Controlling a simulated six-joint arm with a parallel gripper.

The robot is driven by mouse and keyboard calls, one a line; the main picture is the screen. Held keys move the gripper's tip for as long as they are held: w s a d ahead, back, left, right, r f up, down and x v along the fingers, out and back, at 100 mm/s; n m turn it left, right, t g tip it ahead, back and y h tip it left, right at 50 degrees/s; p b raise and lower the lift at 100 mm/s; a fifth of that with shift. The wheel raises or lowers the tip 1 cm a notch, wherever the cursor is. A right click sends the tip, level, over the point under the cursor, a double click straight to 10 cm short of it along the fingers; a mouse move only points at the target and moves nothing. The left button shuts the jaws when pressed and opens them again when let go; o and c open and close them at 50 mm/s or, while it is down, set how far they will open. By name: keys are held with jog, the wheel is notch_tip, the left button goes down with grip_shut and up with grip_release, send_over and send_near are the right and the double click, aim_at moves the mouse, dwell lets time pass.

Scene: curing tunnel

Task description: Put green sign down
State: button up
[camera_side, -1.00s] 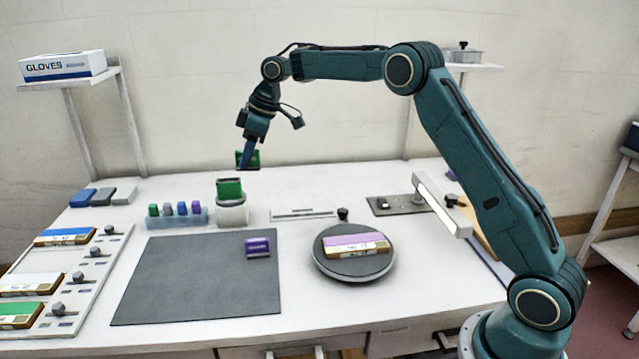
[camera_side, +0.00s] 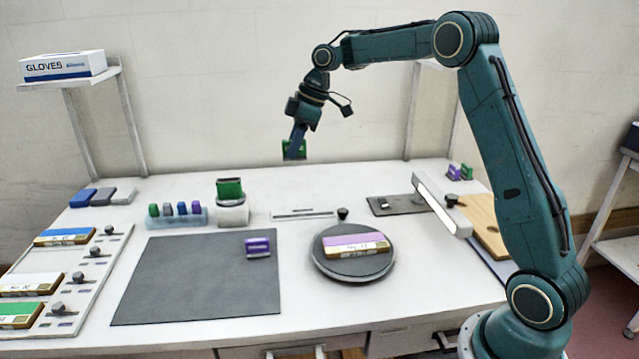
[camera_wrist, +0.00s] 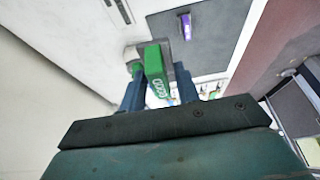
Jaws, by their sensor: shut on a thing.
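My gripper (camera_side: 295,146) is shut on a green sign (camera_side: 293,151), held high above the back of the table, clear of the surface. In the wrist view the sign (camera_wrist: 156,72) shows white lettering and sits between my gripper's two fingers (camera_wrist: 160,88). A purple sign (camera_side: 258,246) stands on the dark grey mat (camera_side: 190,285). A purple sign (camera_side: 453,172) and a green sign (camera_side: 467,172) stand at the back right.
A dark turntable (camera_side: 330,273) carries a purple-topped block (camera_side: 355,243). A clear rack (camera_side: 177,219) holds several small coloured pieces. A white lamp bar (camera_side: 437,205) juts out near my arm. Most of the mat is bare.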

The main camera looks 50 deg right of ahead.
jog(key=s+d+r, duration=0.1)
jog(key=s+d, duration=0.4)
jog(key=s, duration=0.7)
jog(key=shift+s+d+r, duration=0.15)
jog(key=shift+s, duration=0.15)
notch_tip(320, 180, down, 20)
jog(key=shift+r, duration=0.1)
dwell(0.4)
jog(key=shift+f, duration=0.2)
jog(key=o, duration=0.7)
jog(key=shift+c, duration=0.2)
jog(key=shift+r, duration=0.1)
